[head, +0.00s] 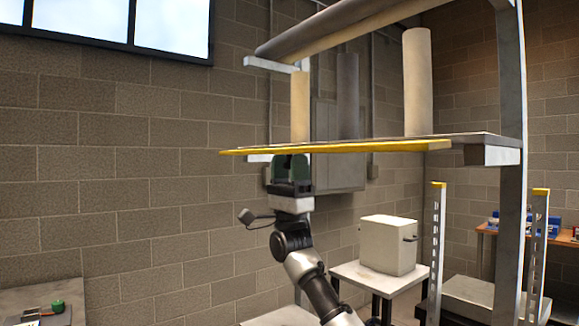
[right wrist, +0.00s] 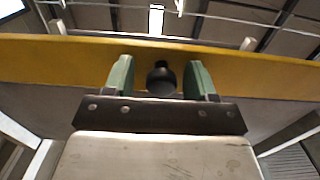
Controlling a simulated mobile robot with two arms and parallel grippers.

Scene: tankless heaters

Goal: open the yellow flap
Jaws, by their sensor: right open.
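The yellow flap (head: 345,148) is a long, thin yellow strip along the front of a raised shelf in the head view. In the right wrist view the flap (right wrist: 60,62) crosses as a broad yellow band, lying just past the fingertips. My right gripper (head: 291,158) is upright just under the left part of the flap, its tips hidden or at its lower edge. Its green fingers (right wrist: 162,75) are apart. A dark round knob-like thing (right wrist: 161,80) shows between them; I cannot tell what it belongs to. Contact with the flap is unclear. My left gripper is not in view.
The shelf holds upright cylinders, such as a pale one (head: 417,80). A grey post (head: 511,180) stands at right. Below, a white box (head: 388,245) sits on a small table. Space left of my arm is open to the brick wall (head: 130,190).

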